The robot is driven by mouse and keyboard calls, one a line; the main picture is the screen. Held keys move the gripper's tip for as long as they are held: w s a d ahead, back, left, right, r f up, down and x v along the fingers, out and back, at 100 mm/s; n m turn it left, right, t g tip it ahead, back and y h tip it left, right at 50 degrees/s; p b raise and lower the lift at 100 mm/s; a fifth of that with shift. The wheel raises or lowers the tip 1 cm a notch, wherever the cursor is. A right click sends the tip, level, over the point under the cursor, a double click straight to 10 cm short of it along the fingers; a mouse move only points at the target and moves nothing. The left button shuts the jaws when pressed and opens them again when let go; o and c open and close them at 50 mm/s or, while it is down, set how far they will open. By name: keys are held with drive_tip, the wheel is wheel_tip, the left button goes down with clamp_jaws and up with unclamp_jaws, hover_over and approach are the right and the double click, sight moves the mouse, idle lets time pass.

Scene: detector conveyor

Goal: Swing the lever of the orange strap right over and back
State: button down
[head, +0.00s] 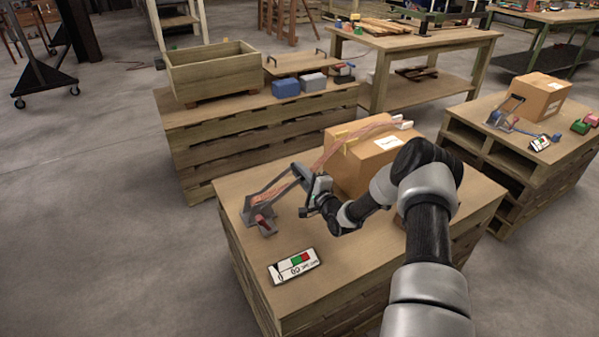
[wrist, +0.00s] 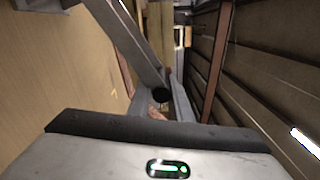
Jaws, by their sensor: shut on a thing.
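The orange strap (head: 333,146) runs over a cardboard box (head: 353,165) and down to a grey metal tensioner on the left of the wooden bench. The tensioner's grey lever (head: 265,196) is a frame of bars, tilted up toward the box. My gripper (head: 306,180) is at the raised end of the lever, left of the box, and is shut on it. In the wrist view, grey lever bars (wrist: 131,38) rise just beyond the gripper body. A small red part (head: 262,220) sits at the tensioner's base.
A white meter (head: 294,266) with red and green marks lies near the bench's front edge. A second box (head: 538,98) with a blue strap stands on the right bench. A wooden crate (head: 213,71) and blue and grey blocks stand behind.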

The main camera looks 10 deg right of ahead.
drive_tip(key=shift+s+a+f, duration=0.15)
drive_tip(key=shift+a+f, duration=0.15)
drive_tip(key=shift+a, duration=0.1)
drive_tip(key=c, duration=1.7)
unclamp_jaws()
drive_tip(key=shift+o, duration=0.3)
drive_tip(key=shift+r, duration=0.15)
drive_tip(key=shift+d, duration=0.2)
drive_tip(key=p+v, duration=0.3)
drive_tip(key=v, duration=1.4)
drive_tip(key=shift+s+r, duration=0.15)
